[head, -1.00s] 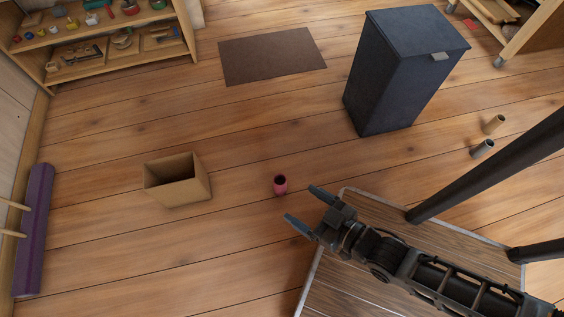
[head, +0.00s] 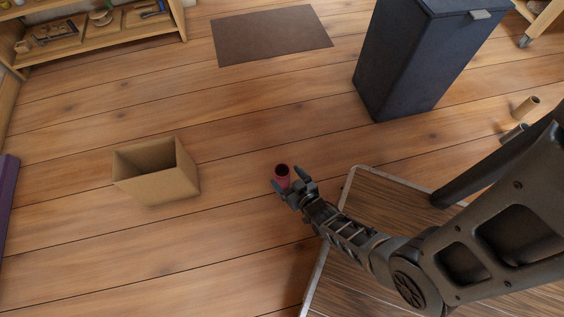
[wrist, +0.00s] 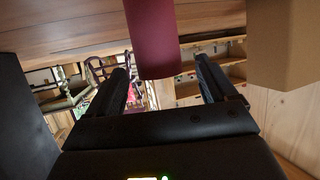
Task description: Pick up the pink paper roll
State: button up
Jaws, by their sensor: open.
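The pink paper roll (head: 282,172) stands upright on the plank floor near the middle of the head view, its dark hollow end facing up. My gripper (head: 289,186) is right at it, with the open fingers around or just beside its near side. In the wrist view the roll (wrist: 152,40) comes down from the top edge, in line with the gap between the two open fingers (wrist: 160,85). I cannot tell whether either finger touches it.
An open cardboard box (head: 158,186) stands to the left of the roll. A dark bin (head: 420,60) stands behind to the right, with a tan roll (head: 525,107) and a grey roll (head: 513,133) beyond it. A brown mat (head: 270,36) lies at the back.

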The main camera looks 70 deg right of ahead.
aim_at(279, 168)
jog(key=b+x, duration=0.2)
jog(key=x, duration=0.3)
jog(key=shift+w+d, duration=0.3)
jog(key=shift+d, duration=0.05)
jog(key=shift+r, duration=0.1)
jog(key=shift+c, duration=0.2)
jog(key=c, duration=1.5)
